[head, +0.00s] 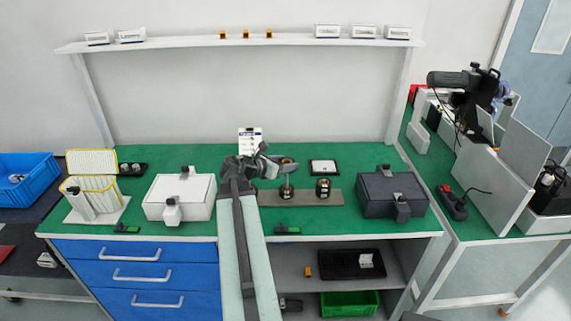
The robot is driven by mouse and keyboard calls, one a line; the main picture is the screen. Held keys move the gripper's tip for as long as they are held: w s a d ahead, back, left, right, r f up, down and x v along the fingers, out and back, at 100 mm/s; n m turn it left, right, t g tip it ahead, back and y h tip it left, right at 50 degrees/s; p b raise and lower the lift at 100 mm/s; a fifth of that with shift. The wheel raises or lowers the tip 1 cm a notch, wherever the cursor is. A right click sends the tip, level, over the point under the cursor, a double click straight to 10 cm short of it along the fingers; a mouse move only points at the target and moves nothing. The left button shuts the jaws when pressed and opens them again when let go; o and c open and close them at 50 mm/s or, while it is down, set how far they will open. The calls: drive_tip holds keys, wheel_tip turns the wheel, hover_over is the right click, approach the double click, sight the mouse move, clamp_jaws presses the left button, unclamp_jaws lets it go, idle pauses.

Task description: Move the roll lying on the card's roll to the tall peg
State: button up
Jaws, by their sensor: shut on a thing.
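My gripper (277,162) is over the green bench, shut on a dark brown roll (289,164). The held roll is above the left part of a grey plate (306,199). Below it, a metallic upright piece (286,188) stands on the plate; whether the roll is around its top or just above it, I cannot tell. A second dark roll or stack of rolls (323,188) stands at the plate's right part. A white printed card (250,136) stands behind my gripper, its lower part hidden by it.
A white box (180,197) stands at left and a dark grey box (392,194) at right. A small black-framed white square (323,166) lies behind the plate. Green bench between the plate and dark box is clear.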

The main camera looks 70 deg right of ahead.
drive_tip(key=shift+f+b, duration=4.7)
drive_tip(key=shift+f, duration=0.05)
idle(1.5)
drive_tip(key=o, duration=1.5)
drive_tip(key=shift+c, duration=0.2)
